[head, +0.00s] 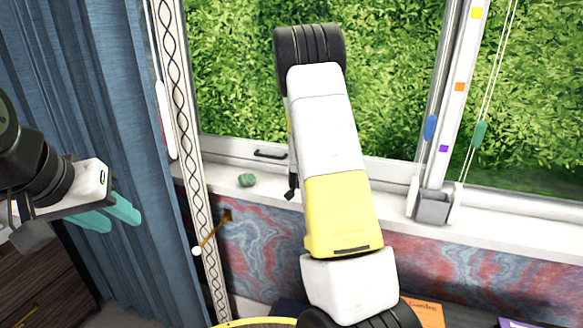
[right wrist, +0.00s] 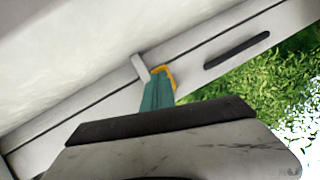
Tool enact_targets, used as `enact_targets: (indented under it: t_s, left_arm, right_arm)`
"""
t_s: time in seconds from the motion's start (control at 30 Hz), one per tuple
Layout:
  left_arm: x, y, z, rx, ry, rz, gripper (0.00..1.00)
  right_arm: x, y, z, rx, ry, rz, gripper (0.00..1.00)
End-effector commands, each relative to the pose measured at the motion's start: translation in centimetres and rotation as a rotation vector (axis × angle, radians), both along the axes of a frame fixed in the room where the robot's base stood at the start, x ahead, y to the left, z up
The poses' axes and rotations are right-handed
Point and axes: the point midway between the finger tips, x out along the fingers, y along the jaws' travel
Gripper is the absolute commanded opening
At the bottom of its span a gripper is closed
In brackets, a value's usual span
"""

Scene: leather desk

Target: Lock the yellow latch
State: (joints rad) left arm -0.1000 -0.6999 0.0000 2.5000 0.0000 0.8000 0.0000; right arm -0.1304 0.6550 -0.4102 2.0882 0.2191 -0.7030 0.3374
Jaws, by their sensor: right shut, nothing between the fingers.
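The yellow latch (right wrist: 170,72) shows in the right wrist view as a small yellow-orange piece on the pale window frame, with a light lever-like part (right wrist: 140,68) beside it. The teal fingers of my right gripper (right wrist: 158,92) are shut with nothing between them. Their tips are right at the latch and partly cover it; I cannot tell if they touch it. In the head view my right arm hides the right gripper and most of the latch area. My left gripper (head: 112,214) is at the left, open and empty, in front of the blue curtain.
A window with white frame and sill (head: 400,195) spans the back. A dark window handle (head: 270,154) is on the frame, and a green stone-like object (head: 247,180) lies on the sill. A blue curtain (head: 110,110) hangs at the left. Blind cords (head: 490,80) hang at the right.

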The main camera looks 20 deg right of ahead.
Motion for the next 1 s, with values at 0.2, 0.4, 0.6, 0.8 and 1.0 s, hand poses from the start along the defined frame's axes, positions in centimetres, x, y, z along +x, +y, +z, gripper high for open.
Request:
enact_targets:
  t_s: [0.2, 0.4, 0.6, 0.8, 1.0]
  left_arm:
    - [0.0, 0.0, 0.0, 0.000, 0.000, 0.000, 0.36]
    - [0.0, 0.0, 0.0, 0.000, 0.000, 0.000, 0.36]
    - [0.0, 0.0, 0.0, 0.000, 0.000, 0.000, 0.36]
    - [0.0, 0.0, 0.0, 0.000, 0.000, 0.000, 0.36]
    - [0.0, 0.0, 0.0, 0.000, 0.000, 0.000, 0.36]
  right_arm:
    - [1.0, -0.3, -1.1, 0.000, -0.001, -0.003, 0.00]
    - [1.2, -0.4, -1.7, 0.001, -0.001, -0.003, 0.00]
    - [1.4, -0.4, -2.0, 0.001, -0.001, -0.002, 0.00]
    - [1.4, -0.4, -2.1, 0.001, 0.000, -0.002, 0.00]
    - [1.4, -0.4, -2.1, 0.001, 0.000, -0.002, 0.00]
